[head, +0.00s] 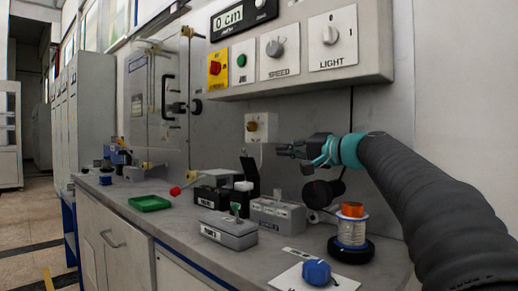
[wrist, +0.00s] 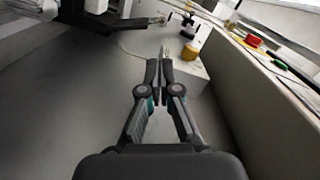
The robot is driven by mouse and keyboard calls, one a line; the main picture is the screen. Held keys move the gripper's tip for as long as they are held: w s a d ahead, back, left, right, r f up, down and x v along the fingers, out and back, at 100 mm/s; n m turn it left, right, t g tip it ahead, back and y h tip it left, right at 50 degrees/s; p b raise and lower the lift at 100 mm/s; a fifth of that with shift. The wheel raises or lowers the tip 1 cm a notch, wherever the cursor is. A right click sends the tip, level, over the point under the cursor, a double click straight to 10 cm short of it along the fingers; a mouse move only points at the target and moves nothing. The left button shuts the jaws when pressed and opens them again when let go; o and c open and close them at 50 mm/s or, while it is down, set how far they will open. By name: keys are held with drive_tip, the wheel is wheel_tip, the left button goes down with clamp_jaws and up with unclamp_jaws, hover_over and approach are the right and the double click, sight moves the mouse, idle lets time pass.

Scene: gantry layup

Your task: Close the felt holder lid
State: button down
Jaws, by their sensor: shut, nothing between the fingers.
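A black holder (head: 212,198) with a light label stands on the grey counter in the head view. Its dark lid (head: 250,172) stands up at its right end, so it looks open. A small white block (head: 243,186) shows in front of the lid. My gripper (head: 282,149) is above and to the right of the lid, apart from it, pointing left. In the wrist view my gripper (wrist: 160,72) has its fingertips together with nothing between them. A dark shape (wrist: 95,20) at the upper left there may be the holder; I cannot tell.
A grey lidded box (head: 229,230), a grey block (head: 278,214), a wire spool (head: 351,228) and a blue knob (head: 317,271) stand in front. A green tray (head: 150,203) lies left. A wall box (head: 261,128) is just behind my gripper, under the control panel (head: 300,50).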

sight(252, 158)
drive_tip(key=p+x, duration=0.1)
drive_tip(key=x, duration=0.9)
drive_tip(key=shift+w+d+p, duration=0.1)
drive_tip(key=shift+w+p, duration=0.1)
drive_tip(key=shift+p, duration=0.15)
drive_tip(key=s+a+f+n+b, duration=0.1)
drive_tip(key=n+b, duration=0.1)
drive_tip(key=b, duration=0.1)
drive_tip(key=shift+s+a, duration=0.1)
drive_tip(key=n+b, duration=0.1)
drive_tip(key=s+a+n+b, duration=0.1)
drive_tip(key=b, duration=0.1)
drive_tip(key=shift+s+a+f+n, duration=0.15)
drive_tip(key=shift+f+n, duration=0.15)
drive_tip(key=shift+s+a+f+b, duration=0.1)
drive_tip(key=shift+s+a+b, duration=0.2)
drive_tip(key=shift+b, duration=0.25)
